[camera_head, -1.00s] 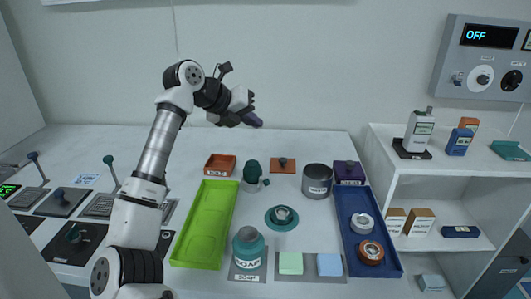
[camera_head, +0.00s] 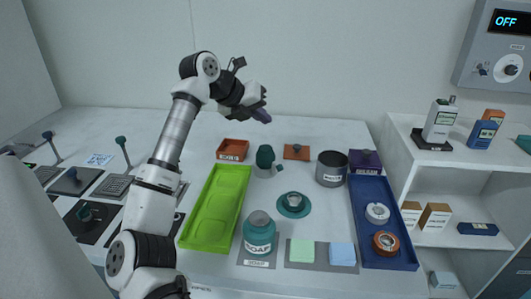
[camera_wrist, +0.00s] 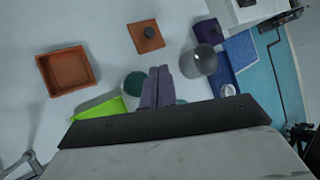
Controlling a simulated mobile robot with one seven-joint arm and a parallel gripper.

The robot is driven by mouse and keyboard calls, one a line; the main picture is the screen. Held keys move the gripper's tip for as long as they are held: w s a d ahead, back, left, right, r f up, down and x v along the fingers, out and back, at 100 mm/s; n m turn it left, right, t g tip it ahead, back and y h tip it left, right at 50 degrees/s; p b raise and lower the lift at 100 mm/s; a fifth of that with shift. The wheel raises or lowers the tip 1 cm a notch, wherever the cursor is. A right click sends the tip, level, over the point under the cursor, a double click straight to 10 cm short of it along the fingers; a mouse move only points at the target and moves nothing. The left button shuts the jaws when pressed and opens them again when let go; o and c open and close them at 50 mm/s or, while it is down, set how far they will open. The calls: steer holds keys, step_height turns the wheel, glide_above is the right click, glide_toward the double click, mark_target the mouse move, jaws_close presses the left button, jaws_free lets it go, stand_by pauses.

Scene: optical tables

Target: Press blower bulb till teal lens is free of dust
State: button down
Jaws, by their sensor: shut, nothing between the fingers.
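A dark green bulb (camera_head: 265,155), which looks like the blower bulb, stands upright on the table with a pale teal piece at its right side. In front of it, a round teal dish (camera_head: 293,206) holds a small grey-and-teal round piece, perhaps the lens; dust cannot be made out. My gripper (camera_head: 262,116) is shut and empty, above and behind the bulb, apart from it. In the wrist view its purple fingers (camera_wrist: 158,74) are together, with the bulb (camera_wrist: 135,83) partly hidden beside them.
A green tray (camera_head: 200,235) is left of the dish, and a blue tray (camera_head: 401,259) is at right. An orange box (camera_head: 233,149), a grey pot (camera_head: 331,170) and a soap bottle (camera_head: 259,238) stand around. A white shelf (camera_head: 407,165) is further right.

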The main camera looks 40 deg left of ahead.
mark_target(267, 147)
step_height(267, 147, down, 6)
steer(key=b, duration=0.3)
steer(key=shift+r, duration=0.1)
stand_by(1.8)
steer(key=shift+f+b, duration=0.3)
steer(key=shift+f, duration=0.1)
steer(key=shift+f+b, duration=0.6)
steer(key=shift+f, duration=0.35)
stand_by(0.7)
steer(key=shift+r, duration=0.1)
steer(key=shift+r+p, duration=0.9)
steer(key=shift+r, duration=0.35)
steer(key=shift+r+p, duration=1.8)
steer(key=shift+r, duration=0.8)
steer(key=shift+f, duration=0.1)
